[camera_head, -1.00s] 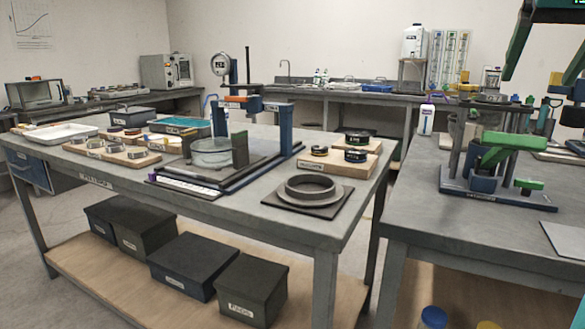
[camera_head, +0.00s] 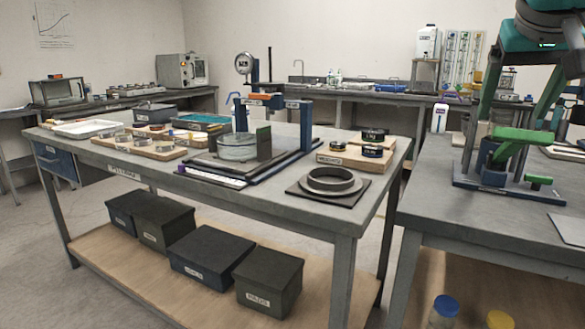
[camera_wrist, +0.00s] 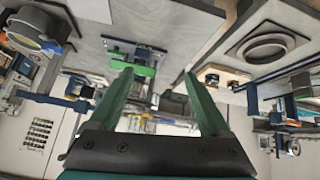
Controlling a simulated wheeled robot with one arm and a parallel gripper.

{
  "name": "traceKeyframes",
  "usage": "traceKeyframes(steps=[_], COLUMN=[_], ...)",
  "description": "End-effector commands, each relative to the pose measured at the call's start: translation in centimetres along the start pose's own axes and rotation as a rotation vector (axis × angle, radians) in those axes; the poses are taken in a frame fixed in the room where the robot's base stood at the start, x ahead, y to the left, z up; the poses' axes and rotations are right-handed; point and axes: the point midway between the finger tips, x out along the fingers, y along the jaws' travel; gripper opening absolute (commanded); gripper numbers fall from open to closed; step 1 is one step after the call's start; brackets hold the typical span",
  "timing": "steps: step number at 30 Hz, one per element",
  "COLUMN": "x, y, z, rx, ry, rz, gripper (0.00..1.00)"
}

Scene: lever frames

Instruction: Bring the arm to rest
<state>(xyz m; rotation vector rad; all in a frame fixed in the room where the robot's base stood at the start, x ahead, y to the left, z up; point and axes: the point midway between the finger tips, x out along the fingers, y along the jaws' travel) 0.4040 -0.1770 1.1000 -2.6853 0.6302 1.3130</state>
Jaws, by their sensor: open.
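My gripper (camera_head: 508,120) hangs from my teal arm at the upper right of the head view, fingers pointing down. Its two green fingers are apart with nothing between them in the wrist view (camera_wrist: 158,78). In the head view the fingers overlap a lever fixture (camera_head: 510,187) with a green lever (camera_head: 522,136), which stands on the right bench. In the wrist view this fixture (camera_wrist: 135,50) lies beyond the fingertips. I cannot tell how far the fingers are from it, and no contact shows.
The left table (camera_head: 300,212) carries a press-like stand (camera_head: 262,103), a black ring (camera_head: 330,181) on a pad and a wooden weight board (camera_head: 345,160). Several dark boxes sit on its lower shelf. The right bench (camera_head: 470,225) has bare room at its front. A gap separates the tables.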

Motion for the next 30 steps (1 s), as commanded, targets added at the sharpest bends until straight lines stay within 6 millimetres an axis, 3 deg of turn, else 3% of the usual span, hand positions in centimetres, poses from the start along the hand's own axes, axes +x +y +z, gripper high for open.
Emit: traceKeyframes(steps=[5, 14, 21, 30], x=[2.9, 9.3, 13.5, 16.8], y=[-2.9, -8.6, -11.5, -12.7], z=[2.7, 12.2, 22.2, 36.9], rx=[-0.096, -0.276, -0.365, -0.406], ry=[-0.072, -0.257, -0.419, -0.641], rz=[-0.014, -0.067, -0.120, -0.177], gripper=[0.81, 0.81, 0.81, 0.81])
